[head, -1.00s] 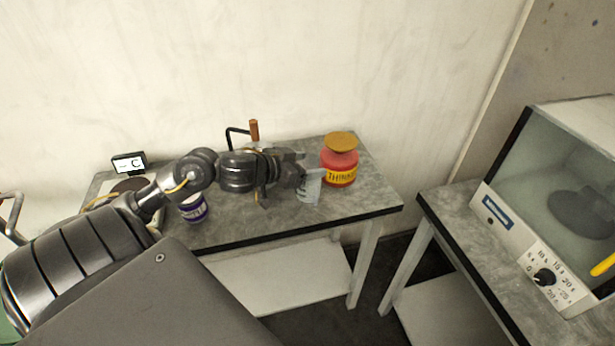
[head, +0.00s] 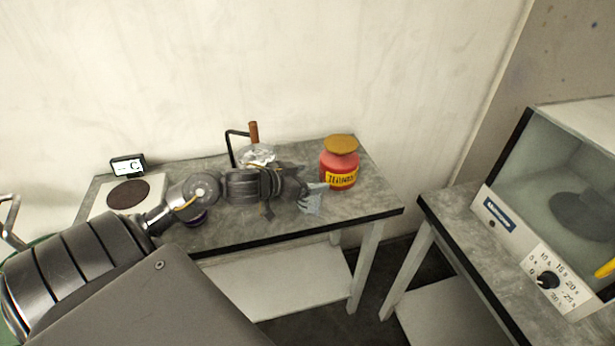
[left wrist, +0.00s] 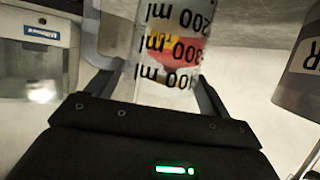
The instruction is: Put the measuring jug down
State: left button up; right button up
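The clear measuring jug (head: 313,202) is at the right end of the grey bench, just left of the red thinner container (head: 338,172). In the left wrist view the jug (left wrist: 168,48) shows black ml marks and stands between my fingers. My left gripper (head: 300,190) reaches it from the left and appears shut on it. The jug's base is low over the bench top (head: 235,232); I cannot tell whether it touches. My gripper hides part of the jug. My right gripper is not in view.
A hotplate or scale (head: 128,196) with a small display (head: 128,165) is at the bench's left. A silvery container (head: 257,154) stands behind my gripper. A glass-fronted cabinet (head: 498,211) stands on the right bench.

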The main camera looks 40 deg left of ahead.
pick_arm(q)
jog(key=shift+o, duration=0.6)
jog(key=shift+s+r, duration=0.1)
jog(key=shift+r, duration=0.05)
jog(key=v, duration=1.2)
jog(key=shift+p, duration=0.45)
